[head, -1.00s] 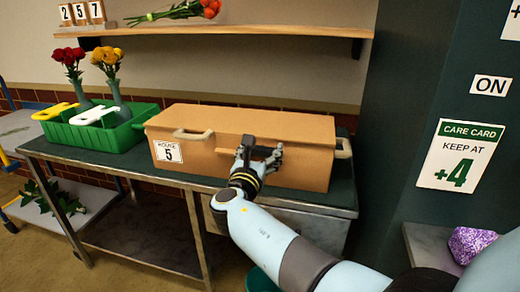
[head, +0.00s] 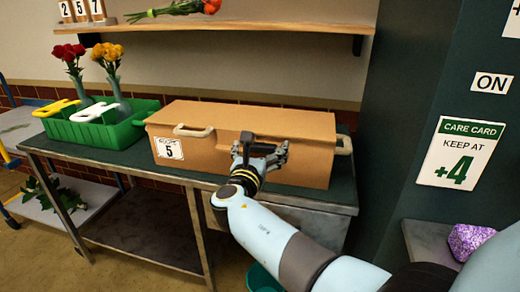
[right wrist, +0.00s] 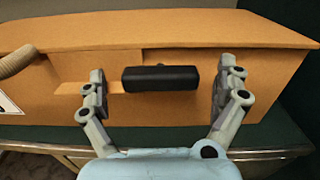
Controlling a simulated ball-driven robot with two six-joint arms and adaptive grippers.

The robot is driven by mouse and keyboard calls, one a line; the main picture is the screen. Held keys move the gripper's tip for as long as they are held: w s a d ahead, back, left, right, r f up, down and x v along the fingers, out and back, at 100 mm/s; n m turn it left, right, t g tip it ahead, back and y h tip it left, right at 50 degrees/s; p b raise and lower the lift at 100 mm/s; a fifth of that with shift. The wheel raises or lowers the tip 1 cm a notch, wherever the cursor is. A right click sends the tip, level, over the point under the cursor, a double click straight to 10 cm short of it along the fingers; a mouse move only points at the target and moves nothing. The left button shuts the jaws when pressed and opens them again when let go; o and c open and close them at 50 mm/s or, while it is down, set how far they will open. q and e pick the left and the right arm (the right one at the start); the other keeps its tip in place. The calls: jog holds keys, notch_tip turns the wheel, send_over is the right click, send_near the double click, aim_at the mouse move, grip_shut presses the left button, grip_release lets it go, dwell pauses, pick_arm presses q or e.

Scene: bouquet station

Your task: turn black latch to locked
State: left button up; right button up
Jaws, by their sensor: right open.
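The black latch (right wrist: 160,79) is a dark bar lying level on the front face of the tan box (right wrist: 60,70), just below the lid edge. In the head view the box (head: 300,125) stands on the workbench. My right gripper (head: 260,151) is in front of the box, largely covering the latch there. In the right wrist view my right gripper (right wrist: 161,74) is open, with one finger on each side of the latch and a visible gap at both ends. My left gripper is not in view.
A green tray (head: 85,132) with vases of red and yellow flowers stands left of the box on the bench (head: 55,147). The box has pale side handles (head: 193,131). A wooden shelf (head: 230,30) runs above. A dark green wall panel (head: 400,120) rises at right.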

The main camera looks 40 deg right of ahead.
jog(key=shift+r, duration=0.1)
notch_tip(320, 180, up, 10)
dwell(0.4)
jog(key=s+a+f+m+g+y+b, duration=0.1)
jog(key=s+f+m+y, duration=0.3)
jog(key=f, duration=0.8)
jog(key=s+a+f+m+g+y, duration=0.15)
jog(key=s+f, duration=0.35)
jog(key=f, duration=0.8)
jog(key=s+a+f+m+g+y+b, duration=0.1)
jog(key=s+a+f+m+g+y, duration=0.3)
jog(key=f, duration=0.8)
jog(key=s+d+f+m+g+y, duration=0.1)
jog(key=s+f+m, duration=0.2)
jog(key=s+f, duration=0.5)
jog(key=s+f+m, duration=0.2)
jog(key=s+f, duration=0.3)
jog(key=s, duration=0.5)
jog(key=s+f+m+g, duration=0.1)
jog(key=s+m, duration=0.3)
jog(key=s, duration=0.4)
jog(key=s+f+m+g+y+b, duration=0.1)
jog(key=s+f+m, duration=0.2)
jog(key=s, duration=0.5)
jog(key=s+f+m+g+y, duration=0.1)
jog(key=s+f+m, duration=0.3)
jog(key=s, duration=0.4)
jog(key=shift+d+m+g+b, duration=0.3)
jog(key=shift+d+m+g, duration=0.05)
jog(key=shift+d, duration=0.05)
